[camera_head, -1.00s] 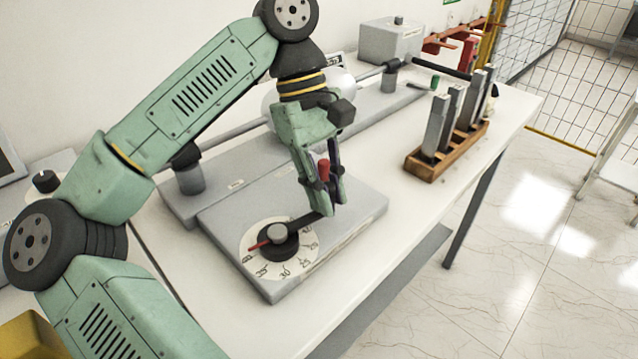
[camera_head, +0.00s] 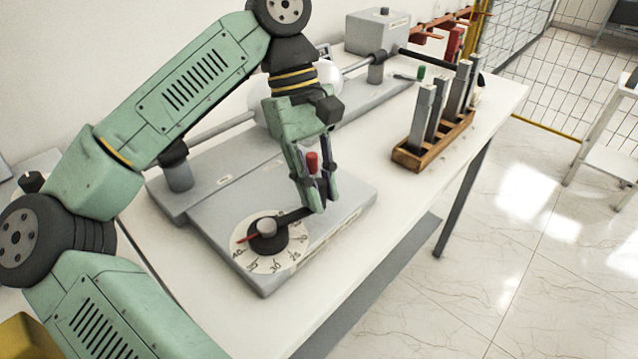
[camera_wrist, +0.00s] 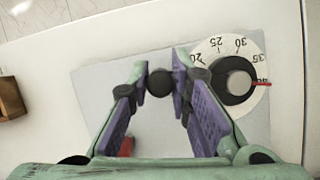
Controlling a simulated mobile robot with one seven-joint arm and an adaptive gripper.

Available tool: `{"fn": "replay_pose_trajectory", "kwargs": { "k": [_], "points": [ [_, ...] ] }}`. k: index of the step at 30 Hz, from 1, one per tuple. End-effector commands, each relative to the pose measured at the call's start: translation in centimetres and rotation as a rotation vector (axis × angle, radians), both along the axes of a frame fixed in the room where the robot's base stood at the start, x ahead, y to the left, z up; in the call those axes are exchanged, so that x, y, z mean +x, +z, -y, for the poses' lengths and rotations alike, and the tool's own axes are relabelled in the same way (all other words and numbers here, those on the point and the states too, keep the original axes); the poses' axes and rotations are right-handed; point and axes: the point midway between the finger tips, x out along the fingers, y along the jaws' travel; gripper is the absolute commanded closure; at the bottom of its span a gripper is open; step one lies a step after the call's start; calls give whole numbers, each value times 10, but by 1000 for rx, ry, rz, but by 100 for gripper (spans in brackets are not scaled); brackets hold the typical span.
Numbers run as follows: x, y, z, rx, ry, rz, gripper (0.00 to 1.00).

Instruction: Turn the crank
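A thin red pointer (camera_head: 246,238) lies at the dial's left side. My green gripper (camera_head: 318,203) points down around the handle. In the wrist view, my gripper (camera_wrist: 162,78) has its fingers spread, with a round black crank end (camera_wrist: 160,82) between the tips. Contact at the tips is unclear.
The dial sits on a grey plate (camera_head: 222,212) on a white table (camera_head: 345,285). A wooden rack (camera_head: 413,153) with metal blocks stands to the right. A grey apparatus with rods (camera_head: 228,130) lies behind. The table in front of the plate is clear.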

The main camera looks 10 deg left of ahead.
Motion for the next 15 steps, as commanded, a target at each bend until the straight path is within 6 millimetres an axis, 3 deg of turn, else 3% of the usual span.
{"fn": "replay_pose_trajectory", "kwargs": {
  "k": [8, 15],
  "points": [
    [0, -1, 0, 1, 1, -1, 62],
    [0, 0, 0, 1, 1, -1, 62]
  ]
}}
